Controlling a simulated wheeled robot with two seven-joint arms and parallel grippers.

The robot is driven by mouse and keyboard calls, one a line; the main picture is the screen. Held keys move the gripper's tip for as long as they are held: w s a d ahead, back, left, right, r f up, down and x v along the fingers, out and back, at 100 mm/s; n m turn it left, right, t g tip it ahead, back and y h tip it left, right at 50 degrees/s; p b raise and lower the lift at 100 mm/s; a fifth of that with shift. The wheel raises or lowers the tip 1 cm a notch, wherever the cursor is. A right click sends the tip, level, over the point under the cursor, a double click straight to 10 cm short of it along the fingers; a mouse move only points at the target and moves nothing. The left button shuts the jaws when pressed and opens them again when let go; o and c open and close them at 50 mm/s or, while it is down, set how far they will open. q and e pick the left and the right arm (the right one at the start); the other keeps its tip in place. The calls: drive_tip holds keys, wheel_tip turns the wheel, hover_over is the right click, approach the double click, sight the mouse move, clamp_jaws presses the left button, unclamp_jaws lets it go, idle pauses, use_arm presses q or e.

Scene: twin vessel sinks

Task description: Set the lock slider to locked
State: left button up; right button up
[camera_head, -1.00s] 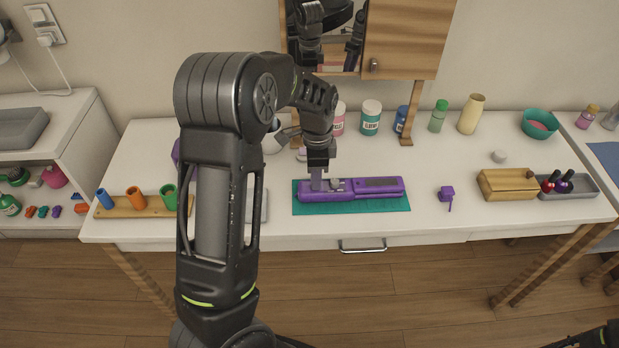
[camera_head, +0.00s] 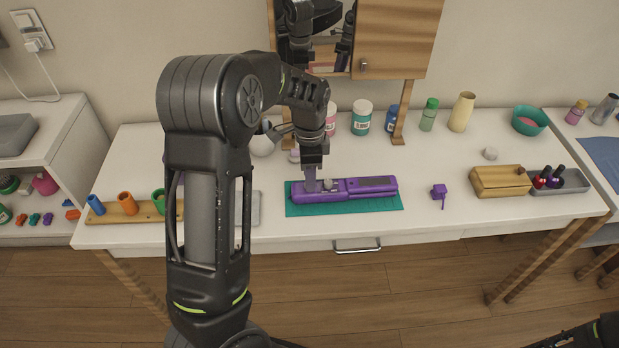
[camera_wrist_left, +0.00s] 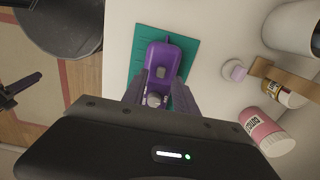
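The purple lock body (camera_head: 350,196) lies flat on a teal mat (camera_head: 299,210) near the table's front edge. It has a small grey knob (camera_head: 328,184) left of the middle and a dark inset strip (camera_head: 376,183) to the right. My left gripper (camera_head: 311,186) points down at its left end, just left of the knob. In the left wrist view the fingers of that gripper (camera_wrist_left: 161,82) are apart, over the purple body (camera_wrist_left: 165,54). A round grey knob (camera_wrist_left: 154,100) shows between them. Whether they touch the body is unclear. My right gripper is not identifiable in either view.
Bottles and jars, including a teal-labelled jar (camera_head: 361,118), stand along the back. A wooden rack with coloured tubes (camera_head: 126,213) is on the left. The mirror cabinet (camera_head: 392,38) overhangs the back.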

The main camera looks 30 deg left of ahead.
use_arm(q)
wheel_tip(320, 180, up, 6)
drive_tip(key=shift+r+b, duration=0.25)
drive_tip(key=shift+b, duration=0.05)
idle(0.5)
